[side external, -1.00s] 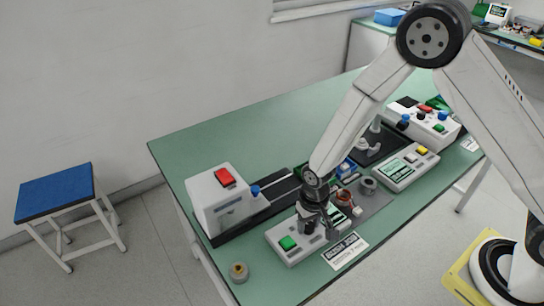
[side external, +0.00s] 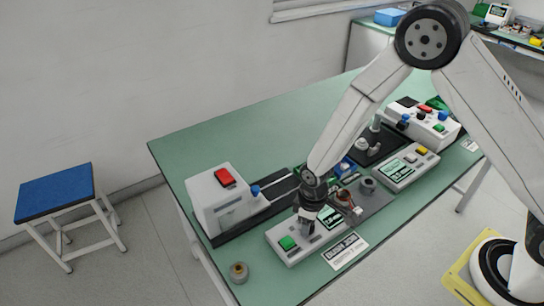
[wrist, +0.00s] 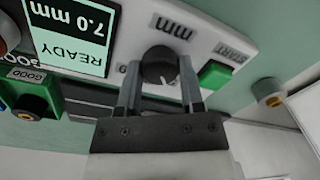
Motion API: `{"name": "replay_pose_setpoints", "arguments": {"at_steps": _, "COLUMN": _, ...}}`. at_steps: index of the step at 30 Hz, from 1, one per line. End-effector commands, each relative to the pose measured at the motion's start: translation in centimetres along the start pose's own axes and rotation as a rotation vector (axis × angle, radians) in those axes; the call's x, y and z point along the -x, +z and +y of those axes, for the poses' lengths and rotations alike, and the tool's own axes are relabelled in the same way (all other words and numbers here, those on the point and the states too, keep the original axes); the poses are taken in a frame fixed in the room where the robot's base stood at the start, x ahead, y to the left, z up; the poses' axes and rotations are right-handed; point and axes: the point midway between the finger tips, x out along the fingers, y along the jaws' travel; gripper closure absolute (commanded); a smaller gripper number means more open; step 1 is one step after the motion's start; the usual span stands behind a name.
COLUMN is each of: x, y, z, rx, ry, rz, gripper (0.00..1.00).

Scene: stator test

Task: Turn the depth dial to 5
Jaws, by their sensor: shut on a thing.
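The depth dial (wrist: 158,64) is a round black knob with a white pointer mark, on a pale control box (side external: 290,253). In the wrist view, my gripper (wrist: 160,80) has one finger on each side of the dial and is shut on it. The display (wrist: 72,30) beside the dial appears upside down and reads 7.0 mm and READY. A green START button (wrist: 214,75) is on the other side of the dial. In the side view, my gripper (side external: 306,224) is down at the box and mostly hides the dial. Most of the dial's scale is hidden.
A white machine with a red button (side external: 225,178) stands behind the box at left. A printed card (side external: 345,250) lies in front of it. A small brass-topped round piece (side external: 239,271) is near the table edge. Another pale panel (side external: 404,167) stands farther right.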

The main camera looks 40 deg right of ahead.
Motion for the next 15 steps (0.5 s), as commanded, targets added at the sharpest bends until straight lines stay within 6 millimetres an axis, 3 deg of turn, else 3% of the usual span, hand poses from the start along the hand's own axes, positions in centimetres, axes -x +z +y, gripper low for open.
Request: {"name": "replay_pose_setpoints", "arguments": {"at_steps": 15, "x": 0.06, "y": -0.05, "z": -0.01, "rx": 0.051, "ry": 0.0, "rz": -0.001, "gripper": 1.0}}
